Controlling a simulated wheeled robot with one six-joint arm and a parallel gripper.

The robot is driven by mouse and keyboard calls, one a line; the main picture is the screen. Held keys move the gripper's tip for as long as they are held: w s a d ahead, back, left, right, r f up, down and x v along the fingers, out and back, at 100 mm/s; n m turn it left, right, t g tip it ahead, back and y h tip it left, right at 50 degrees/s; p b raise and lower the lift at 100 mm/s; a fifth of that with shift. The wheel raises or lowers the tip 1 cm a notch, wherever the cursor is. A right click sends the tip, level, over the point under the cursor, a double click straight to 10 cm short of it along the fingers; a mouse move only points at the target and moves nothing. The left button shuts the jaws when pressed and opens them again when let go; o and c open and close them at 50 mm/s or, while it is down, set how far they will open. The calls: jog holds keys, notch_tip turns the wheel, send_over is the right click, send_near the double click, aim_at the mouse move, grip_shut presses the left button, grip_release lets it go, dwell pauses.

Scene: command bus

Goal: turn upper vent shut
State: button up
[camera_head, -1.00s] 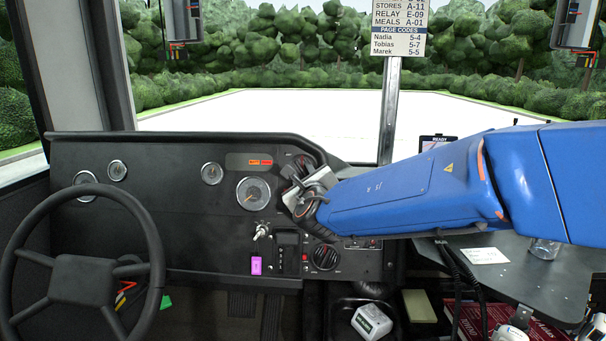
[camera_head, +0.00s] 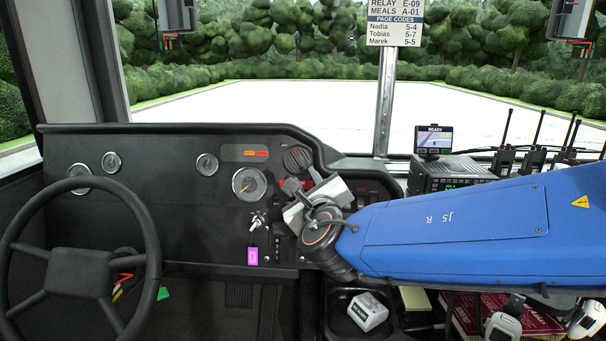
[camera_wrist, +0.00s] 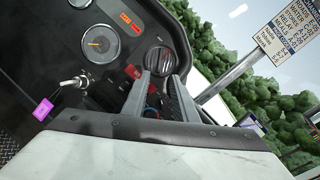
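The upper vent (camera_head: 297,158) is a round, dark, slatted outlet at the upper right of the dashboard, right of the large gauge. It also shows in the wrist view (camera_wrist: 159,59), just beyond my fingertips. I cannot tell how far its slats are turned. My gripper (camera_head: 308,188) is just below and right of the vent in the head view. In the wrist view my gripper (camera_wrist: 163,80) has its two fingers apart with panel showing between them. It holds nothing, and contact with the vent cannot be told. The lower vent is hidden behind my arm.
A red part (camera_wrist: 132,72) sits on the panel left of my fingers. A toggle switch (camera_head: 257,220) and a pink tag (camera_head: 253,256) are lower left. The steering wheel (camera_head: 82,262) is at far left. A radio with a screen (camera_head: 434,140) stands right, behind my arm.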

jog(key=s, duration=0.2)
jog(key=s+d, duration=0.1)
jog(key=s, duration=0.1)
jog(key=shift+s, duration=0.25)
jog(key=s+d+f+m+g+h, duration=0.2)
jog(key=d+f+m+h, duration=0.1)
jog(key=d+m, duration=0.55)
jog(key=s+d+f+m+g+h, duration=0.1)
jog(key=d+f+m+g+h, duration=0.2)
jog(key=d+m, duration=0.55)
jog(key=s+d+f+m+g+h, duration=0.2)
jog(key=d+f+m, duration=0.3)
jog(key=d, duration=0.6)
jog(key=s+f+m+g+y, duration=0.2)
jog(key=s+f+m, duration=0.2)
jog(key=s+m, duration=0.4)
jog(key=s+d+f+m+g+y, duration=0.1)
jog(key=s+f+m+g+y, duration=0.1)
jog(key=s+m, duration=0.7)
jog(key=shift+s+f+m+g+y, duration=0.25)
jog(key=shift+f+m+g, duration=0.7)
jog(key=shift+m, duration=1.95)
